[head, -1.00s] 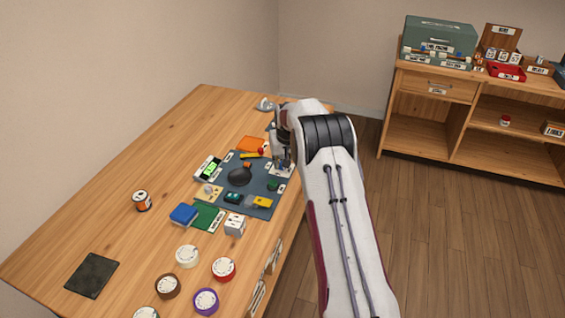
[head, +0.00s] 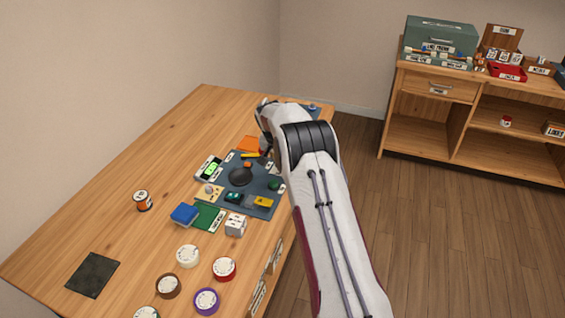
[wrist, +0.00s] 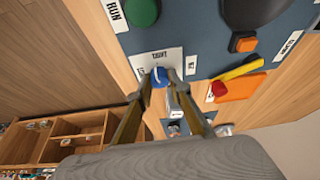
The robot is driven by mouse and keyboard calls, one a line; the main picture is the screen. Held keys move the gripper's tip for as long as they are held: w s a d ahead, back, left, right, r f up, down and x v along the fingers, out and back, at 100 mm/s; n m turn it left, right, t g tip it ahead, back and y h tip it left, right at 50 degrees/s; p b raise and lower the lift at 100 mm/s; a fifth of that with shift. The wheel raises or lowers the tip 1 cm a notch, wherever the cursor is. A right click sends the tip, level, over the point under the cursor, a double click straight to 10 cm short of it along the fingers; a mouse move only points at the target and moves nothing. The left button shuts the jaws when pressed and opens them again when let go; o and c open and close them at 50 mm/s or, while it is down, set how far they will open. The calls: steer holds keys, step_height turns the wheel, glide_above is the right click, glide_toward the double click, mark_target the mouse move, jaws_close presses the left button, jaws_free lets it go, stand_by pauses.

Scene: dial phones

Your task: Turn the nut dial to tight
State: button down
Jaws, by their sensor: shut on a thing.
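The dial is a small round blue knob (wrist: 160,72) on a white plate (wrist: 172,62) in the wrist view. The plate has a label reading TIGHT above the knob, with other labels to its left and right that are hard to read. My gripper (wrist: 160,79) has one finger on each side of the knob and is shut on it. Fingers and knob hide the lower part of the plate. In the head view my arm covers the gripper and the dial.
A dark panel (head: 262,183) bears several controls. Near the dial in the wrist view are a green button (wrist: 143,11), a yellow and red lever (wrist: 236,74) and an orange pad (wrist: 243,88). Several tape rolls and a black mat (head: 92,275) lie on the wooden table.

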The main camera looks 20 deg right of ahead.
steer(key=shift+m+g, duration=0.3)
steer(key=shift+m, duration=0.5)
steer(key=c, duration=1.8)
jaws_free()
steer(key=shift+c, duration=0.2)
steer(key=v, duration=1.2)
steer(key=shift+a, duration=0.25)
steer(key=shift+w+f, duration=0.1)
